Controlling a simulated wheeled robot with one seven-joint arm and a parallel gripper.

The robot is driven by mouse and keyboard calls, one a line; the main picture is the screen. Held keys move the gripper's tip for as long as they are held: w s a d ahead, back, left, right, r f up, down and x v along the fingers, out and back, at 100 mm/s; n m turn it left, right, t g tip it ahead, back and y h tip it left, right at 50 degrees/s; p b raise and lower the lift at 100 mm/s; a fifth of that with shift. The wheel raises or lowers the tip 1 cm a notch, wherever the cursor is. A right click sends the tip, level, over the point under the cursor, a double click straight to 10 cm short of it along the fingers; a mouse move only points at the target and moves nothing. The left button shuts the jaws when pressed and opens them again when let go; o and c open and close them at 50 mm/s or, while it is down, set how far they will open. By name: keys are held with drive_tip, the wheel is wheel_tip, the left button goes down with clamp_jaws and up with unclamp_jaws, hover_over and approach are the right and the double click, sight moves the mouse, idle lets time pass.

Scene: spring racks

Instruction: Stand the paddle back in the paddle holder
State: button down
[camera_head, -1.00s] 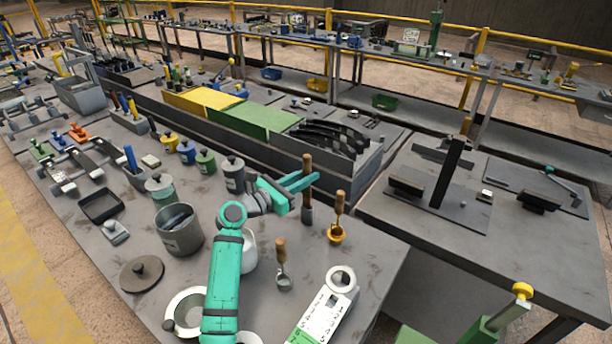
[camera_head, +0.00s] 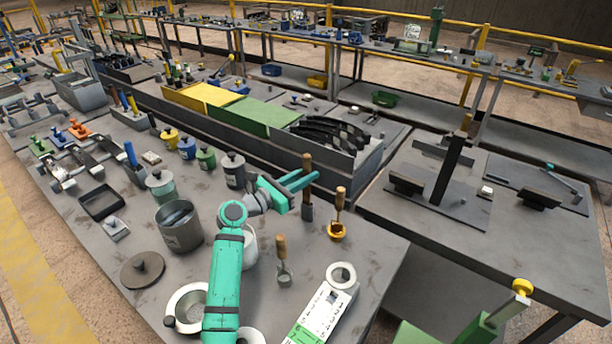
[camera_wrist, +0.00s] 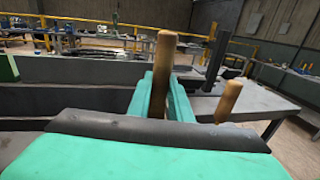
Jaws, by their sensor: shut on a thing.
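The paddle (camera_head: 307,211) has a brown wooden handle and a flat dark grey lower part. It is upright near the right end of the front bench. My teal gripper (camera_head: 303,186) is shut on the paddle around its handle. The handle (camera_wrist: 165,64) also shows upright between the teal fingers in the wrist view, with its lower end hidden behind my gripper. I cannot tell whether the paddle's lower end touches the bench. I cannot pick out the paddle holder with certainty.
A yellow ladle (camera_head: 337,231) stands just right of the paddle, and a metal scoop (camera_head: 284,278) stands in front. A grey pot (camera_head: 180,235) and several lidded jars lie left. A long dark rack (camera_head: 330,165) runs behind. A grey table (camera_head: 480,260) is at right.

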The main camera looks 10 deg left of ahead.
sight(304, 163)
drive_tip(key=shift+s+d+f, duration=0.1)
drive_tip(key=shift+d+f, duration=0.05)
drive_tip(key=shift+f, duration=0.9)
drive_tip(key=c, duration=1.7)
unclamp_jaws()
drive_tip(key=shift+o, duration=0.8)
drive_tip(key=shift+d, duration=0.1)
drive_tip(key=o, duration=0.5)
drive_tip(key=shift+r, duration=3.75)
